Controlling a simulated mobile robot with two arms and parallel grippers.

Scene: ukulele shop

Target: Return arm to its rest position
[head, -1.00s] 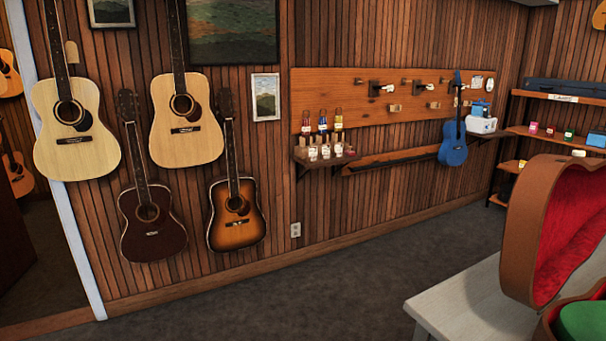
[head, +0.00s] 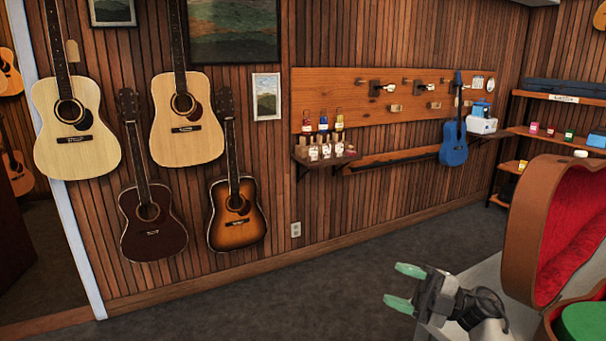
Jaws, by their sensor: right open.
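My right gripper (head: 404,287) shows at the lower right, in front of the white bench. Its two green-tipped fingers point left and stand apart, with nothing between them. My right wrist and forearm lead off toward the bottom edge. My left gripper is not in view. The open brown case (head: 532,215) with red lining stands on the bench at the right, and something green (head: 582,325) lies in it. The right gripper is left of the case and appears apart from it.
The white bench (head: 489,273) is partly hidden by my arm. A blue ukulele (head: 454,142) hangs on the wooden wall board (head: 355,100). A small shelf (head: 325,160) holds several bottles. Several guitars (head: 187,128) hang at the left. The dark floor (head: 250,300) is clear.

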